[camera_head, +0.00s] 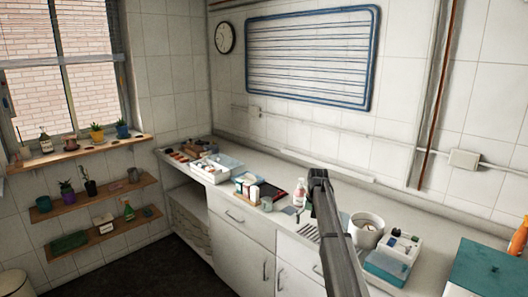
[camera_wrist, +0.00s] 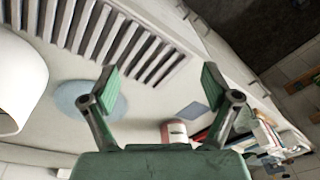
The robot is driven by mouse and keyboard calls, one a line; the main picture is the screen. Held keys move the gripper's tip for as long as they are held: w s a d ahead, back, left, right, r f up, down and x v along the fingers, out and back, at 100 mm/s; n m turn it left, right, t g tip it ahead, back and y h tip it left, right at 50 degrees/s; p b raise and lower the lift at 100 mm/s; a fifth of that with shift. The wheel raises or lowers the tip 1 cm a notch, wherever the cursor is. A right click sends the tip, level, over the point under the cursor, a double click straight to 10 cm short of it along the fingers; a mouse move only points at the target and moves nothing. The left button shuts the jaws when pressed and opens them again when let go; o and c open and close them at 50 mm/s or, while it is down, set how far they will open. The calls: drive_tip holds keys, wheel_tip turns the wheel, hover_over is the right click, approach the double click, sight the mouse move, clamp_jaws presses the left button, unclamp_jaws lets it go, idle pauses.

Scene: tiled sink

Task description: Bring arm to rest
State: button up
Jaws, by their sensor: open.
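My arm (camera_head: 338,240) rises from the bottom of the head view and reaches over the counter, hiding part of it. My gripper shows in the wrist view (camera_wrist: 160,95), with its two green-padded fingers spread wide apart. Nothing is between the fingers. They are above the pale counter (camera_wrist: 150,112), with dark drain slots (camera_wrist: 110,35) beyond them. In the head view my gripper's fingers cannot be made out clearly.
A white pot (camera_head: 366,229) and a tray of small items (camera_head: 398,248) stand right of my arm. A bottle (camera_head: 299,192), a dark red item (camera_head: 277,198) and a white tray (camera_head: 214,168) lie left. A teal box (camera_head: 490,268) is at far right. The floor (camera_head: 140,268) is clear.

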drive_tip(key=s+a+f, duration=0.5)
drive_tip(key=a+f, duration=0.3)
drive_tip(key=f, duration=0.2)
drive_tip(key=s+d+f+g, duration=0.3)
drive_tip(key=s+f, duration=2.1)
drive_tip(key=s, duration=0.1)
drive_tip(key=s+d+f+g, duration=0.1)
drive_tip(key=s+f, duration=0.2)
drive_tip(key=s, duration=1.1)
drive_tip(key=s+d+f+g, duration=0.1)
drive_tip(key=s+f, duration=0.3)
drive_tip(key=s, duration=1.1)
drive_tip(key=s+d+f+n+g, duration=0.1)
drive_tip(key=s+f+g, duration=0.2)
drive_tip(key=s, duration=1.2)
drive_tip(key=shift+f+b, duration=0.15)
drive_tip(key=shift+b, duration=0.2)
drive_tip(key=shift+a, duration=0.1)
